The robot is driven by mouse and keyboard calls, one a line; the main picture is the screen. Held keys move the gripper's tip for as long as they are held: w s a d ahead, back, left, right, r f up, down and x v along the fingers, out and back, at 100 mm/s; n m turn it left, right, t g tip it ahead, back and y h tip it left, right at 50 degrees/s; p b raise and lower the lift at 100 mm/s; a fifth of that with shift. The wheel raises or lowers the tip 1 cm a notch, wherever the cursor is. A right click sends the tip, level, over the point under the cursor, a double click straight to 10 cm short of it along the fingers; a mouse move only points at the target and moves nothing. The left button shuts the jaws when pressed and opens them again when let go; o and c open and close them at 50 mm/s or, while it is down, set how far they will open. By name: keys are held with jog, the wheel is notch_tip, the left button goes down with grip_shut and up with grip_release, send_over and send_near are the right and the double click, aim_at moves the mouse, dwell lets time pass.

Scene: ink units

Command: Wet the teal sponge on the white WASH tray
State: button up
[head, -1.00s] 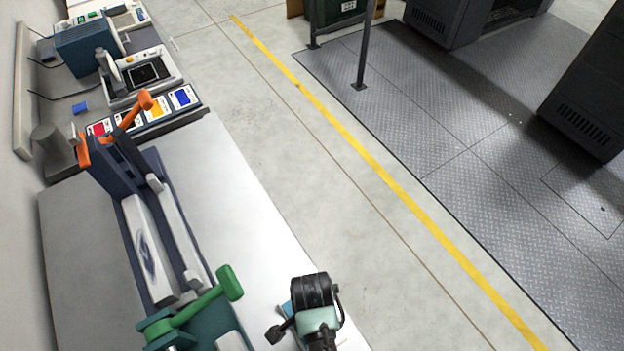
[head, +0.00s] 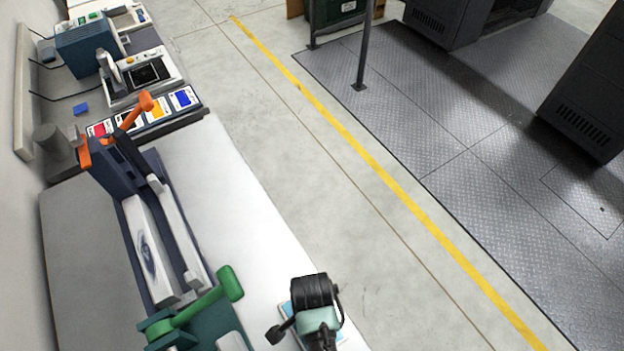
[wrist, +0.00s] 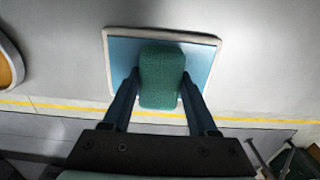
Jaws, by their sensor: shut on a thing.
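The teal sponge (wrist: 161,80) is upright in the picture between the two fingers of my gripper (wrist: 160,74) in the wrist view. The fingers press on its left and right sides. I cannot tell whether the sponge touches the tray. No WASH lettering is readable. In the head view my wrist covers most of the tray, leaving a small blue and white edge, and hides the fingers and sponge.
A long machine with a green handle (head: 229,283) and an orange handle (head: 146,102) stands left of my arm on the bench. Ink-coloured cards (head: 157,107) and devices stand at the far end. White bench top (head: 225,195) is clear between.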

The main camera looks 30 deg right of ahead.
jog(key=shift+s+f, duration=0.1)
notch_tip(320, 180, up, 7)
jog(key=p, duration=0.7)
jog(key=shift+p, duration=0.35)
dwell(0.7)
